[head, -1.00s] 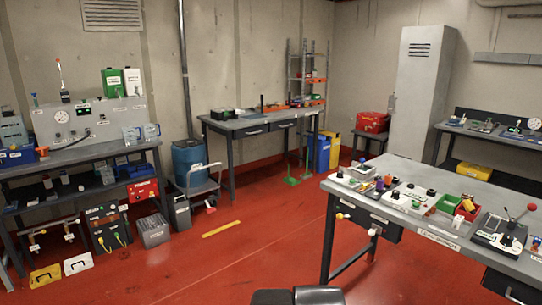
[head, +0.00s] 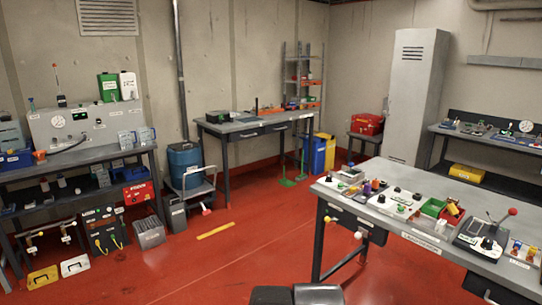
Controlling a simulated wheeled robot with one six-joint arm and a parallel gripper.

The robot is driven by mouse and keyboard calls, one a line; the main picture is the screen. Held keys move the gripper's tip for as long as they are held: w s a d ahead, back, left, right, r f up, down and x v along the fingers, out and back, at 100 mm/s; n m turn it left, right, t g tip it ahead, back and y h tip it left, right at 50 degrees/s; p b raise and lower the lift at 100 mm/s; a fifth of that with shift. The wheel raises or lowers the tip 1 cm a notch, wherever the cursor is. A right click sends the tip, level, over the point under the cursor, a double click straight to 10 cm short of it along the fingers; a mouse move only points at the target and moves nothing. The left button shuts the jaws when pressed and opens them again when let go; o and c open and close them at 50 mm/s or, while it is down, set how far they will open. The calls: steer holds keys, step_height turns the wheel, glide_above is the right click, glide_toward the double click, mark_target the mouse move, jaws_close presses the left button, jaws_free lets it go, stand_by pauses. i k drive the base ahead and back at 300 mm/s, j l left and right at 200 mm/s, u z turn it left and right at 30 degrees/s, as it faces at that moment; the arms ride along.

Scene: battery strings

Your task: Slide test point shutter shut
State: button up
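I cannot pick out the test point shutter at this distance. Small devices stand on the grey workbench (head: 400,222) at the right, among them a white panel with black knobs (head: 394,203) and a dark unit with a red-knobbed lever (head: 480,238). A grey panel with a gauge and a lit green display (head: 85,122) stands on the left bench. My gripper is not in view; only a dark part of my own body shows at the bottom edge.
A yellow strip (head: 215,231) lies on the red floor (head: 215,265), which is open in the middle. Cases and boxes stand on the floor at the left. A grey locker (head: 418,95) is behind.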

mark_target(362, 232)
steer(key=l+z, duration=0.1)
steer(key=l, duration=0.4)
steer(key=i+l, duration=0.2)
steer(key=i, duration=0.2)
steer(key=i+l+u, duration=0.15)
steer(key=i, duration=0.25)
